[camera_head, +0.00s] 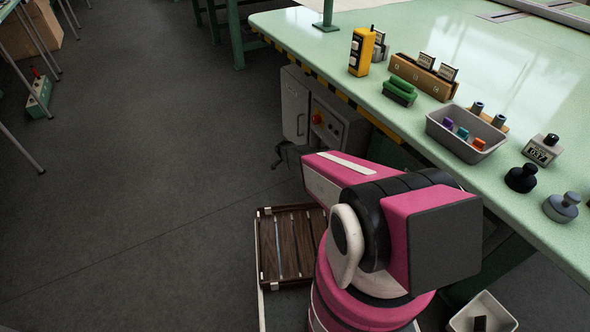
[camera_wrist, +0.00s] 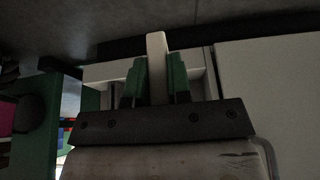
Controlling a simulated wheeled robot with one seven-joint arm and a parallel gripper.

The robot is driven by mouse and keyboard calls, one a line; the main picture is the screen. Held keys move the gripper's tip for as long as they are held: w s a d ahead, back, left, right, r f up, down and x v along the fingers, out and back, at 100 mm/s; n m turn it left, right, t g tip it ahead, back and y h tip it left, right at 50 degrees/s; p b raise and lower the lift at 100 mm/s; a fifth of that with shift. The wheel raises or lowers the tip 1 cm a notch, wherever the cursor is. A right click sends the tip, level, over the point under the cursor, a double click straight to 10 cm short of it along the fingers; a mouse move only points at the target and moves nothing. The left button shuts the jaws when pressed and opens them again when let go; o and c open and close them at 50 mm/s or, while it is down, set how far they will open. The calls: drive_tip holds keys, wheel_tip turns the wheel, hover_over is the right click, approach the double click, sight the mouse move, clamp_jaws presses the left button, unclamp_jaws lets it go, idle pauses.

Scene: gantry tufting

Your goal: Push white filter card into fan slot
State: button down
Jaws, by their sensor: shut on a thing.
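The white filter card (camera_wrist: 156,46) is a narrow pale upright strip between the two green fingers of my gripper (camera_wrist: 158,72) in the wrist view. My gripper is shut on it, and its top end sticks out beyond the fingertips. In the head view my gripper (camera_head: 282,158) is a small dark shape low beside the grey cabinet (camera_head: 294,103) under the bench. I cannot make out the card there. The fan slot is not clearly visible; a pale frame (camera_wrist: 108,72) stands behind the fingers, and I cannot tell whether the card touches it.
The green bench (camera_head: 420,35) carries a yellow handheld device (camera_head: 361,52), a green brush (camera_head: 399,92), a grey bin (camera_head: 467,134) and dark knobs. A slatted brown tray (camera_head: 290,245) is beside my base. A white bin (camera_head: 482,314) is lower right. The left floor is open.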

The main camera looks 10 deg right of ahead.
drive_tip(key=shift+w+d, duration=0.3)
drive_tip(key=shift+d, duration=0.45)
drive_tip(key=shift+w+d, duration=0.3)
drive_tip(key=shift+d, duration=0.45)
drive_tip(key=shift+w+d, duration=0.3)
drive_tip(key=shift+d, duration=0.45)
drive_tip(key=w+d, duration=0.2)
drive_tip(key=d, duration=0.4)
drive_tip(key=shift+w+d, duration=0.15)
drive_tip(key=shift+w, duration=0.2)
idle(2.9)
drive_tip(key=c, duration=1)
unclamp_jaws()
drive_tip(key=v, duration=1)
drive_tip(key=shift+s+a+r, duration=0.1)
drive_tip(key=shift+a+r, duration=0.15)
drive_tip(key=shift+r, duration=0.1)
